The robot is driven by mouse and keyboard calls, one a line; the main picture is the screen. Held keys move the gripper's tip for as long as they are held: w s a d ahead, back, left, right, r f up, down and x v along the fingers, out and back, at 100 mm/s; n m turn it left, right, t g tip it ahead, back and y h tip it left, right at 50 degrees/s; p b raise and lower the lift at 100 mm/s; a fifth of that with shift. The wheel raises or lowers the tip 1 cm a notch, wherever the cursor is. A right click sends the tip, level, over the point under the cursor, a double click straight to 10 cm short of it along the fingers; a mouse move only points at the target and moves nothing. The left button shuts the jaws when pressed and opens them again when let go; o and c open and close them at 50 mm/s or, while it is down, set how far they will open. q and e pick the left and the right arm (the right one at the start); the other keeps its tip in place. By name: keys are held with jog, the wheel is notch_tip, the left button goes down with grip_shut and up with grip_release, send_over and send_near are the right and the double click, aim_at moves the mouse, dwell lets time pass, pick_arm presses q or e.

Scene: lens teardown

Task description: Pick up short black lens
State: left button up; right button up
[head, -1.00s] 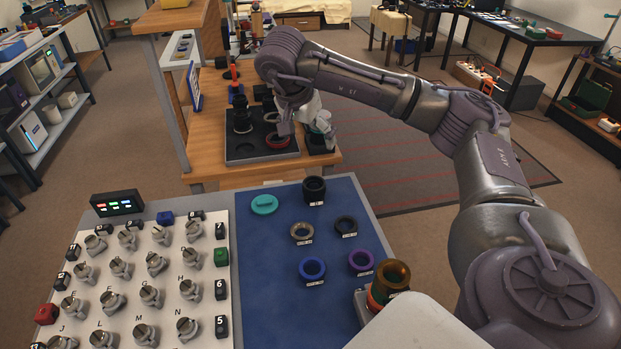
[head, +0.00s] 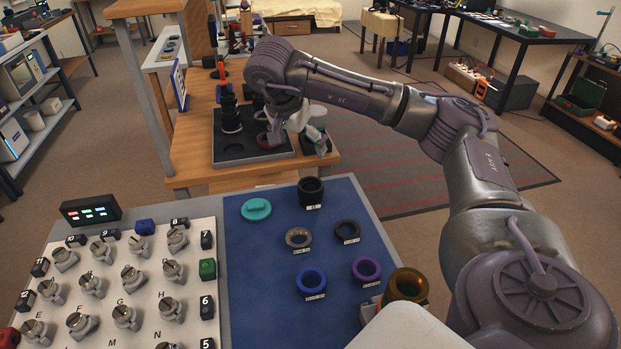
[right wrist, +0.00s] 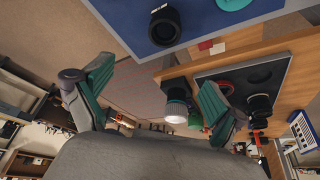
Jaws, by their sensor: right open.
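A short black cylindrical lens (head: 311,191) stands upright at the far edge of the blue mat (head: 260,290), with a small white label in front. It also shows at the top of the right wrist view (right wrist: 165,25). My right gripper (head: 298,142) is over the right part of the black tray (head: 222,160) on the wooden bench, beyond the mat. A taller black lens (head: 230,108) stands in the tray, beside a red-ringed part (head: 268,140). My left gripper is out of view.
The mat also holds a teal cap (head: 256,209), a grey ring (head: 298,238), a thin black ring (head: 347,232), a blue ring (head: 311,281) and a purple ring (head: 366,269). An amber ring (head: 407,284) lies at its right edge. A white panel with metal knobs (head: 100,330) is at left.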

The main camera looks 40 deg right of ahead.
notch_tip(320, 180, down, 3)
jog(key=b, duration=0.2)
send_over(310, 185)
jog(key=s+a, duration=0.1)
jog(key=a, duration=0.1)
jog(key=f, duration=0.7)
jog(key=shift+d+f, duration=0.25)
jog(key=shift+f, duration=0.15)
jog(key=x, duration=0.5)
jog(key=shift+w+f, duration=0.25)
jog(key=shift+f, duration=0.1)
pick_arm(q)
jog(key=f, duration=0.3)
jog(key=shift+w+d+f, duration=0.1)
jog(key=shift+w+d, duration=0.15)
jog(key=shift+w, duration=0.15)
pick_arm(e)
jog(key=c, duration=1.3)
jog(key=shift+r, duration=0.1)
jog(key=shift+c, duration=0.7)
